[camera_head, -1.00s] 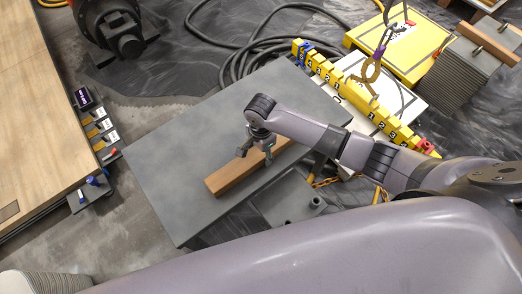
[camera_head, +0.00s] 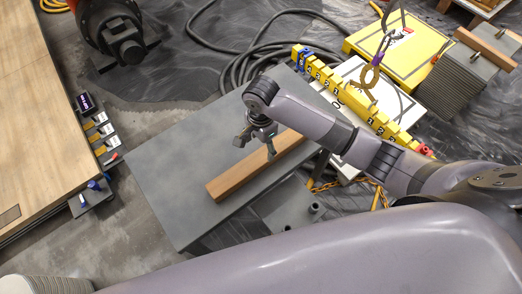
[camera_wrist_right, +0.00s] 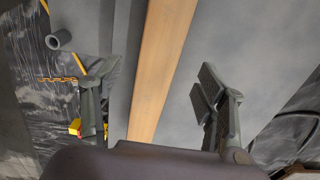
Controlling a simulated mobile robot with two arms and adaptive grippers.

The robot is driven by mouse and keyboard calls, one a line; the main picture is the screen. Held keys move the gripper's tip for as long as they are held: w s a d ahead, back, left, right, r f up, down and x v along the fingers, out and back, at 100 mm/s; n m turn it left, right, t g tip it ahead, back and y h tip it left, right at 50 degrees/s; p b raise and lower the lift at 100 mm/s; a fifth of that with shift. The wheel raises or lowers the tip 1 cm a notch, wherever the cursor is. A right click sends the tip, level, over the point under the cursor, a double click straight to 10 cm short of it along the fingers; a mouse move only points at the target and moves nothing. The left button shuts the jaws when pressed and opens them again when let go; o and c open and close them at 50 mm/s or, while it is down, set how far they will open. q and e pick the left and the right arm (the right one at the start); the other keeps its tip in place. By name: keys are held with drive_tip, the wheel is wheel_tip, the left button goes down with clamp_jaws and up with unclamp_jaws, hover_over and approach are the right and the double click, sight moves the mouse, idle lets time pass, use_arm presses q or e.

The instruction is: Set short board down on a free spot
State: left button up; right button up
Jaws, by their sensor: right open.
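The short board (camera_head: 235,181), a brown wooden plank, lies flat on the dark grey table top (camera_head: 185,165), running from lower left to upper right near the table's right edge. My right gripper (camera_head: 256,147) is open above the board, one finger on each side, holding nothing. In the right wrist view the board (camera_wrist_right: 160,60) runs between the two spread fingers (camera_wrist_right: 146,90), with visible gaps to both. The board's upper right end is partly hidden behind my right arm in the head view. My left gripper is not in view.
A yellow case (camera_head: 395,42) stands at upper right. The table's left half is bare.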

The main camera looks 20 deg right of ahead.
sight(261, 156)
drive_tip(key=shift+r, duration=1.75)
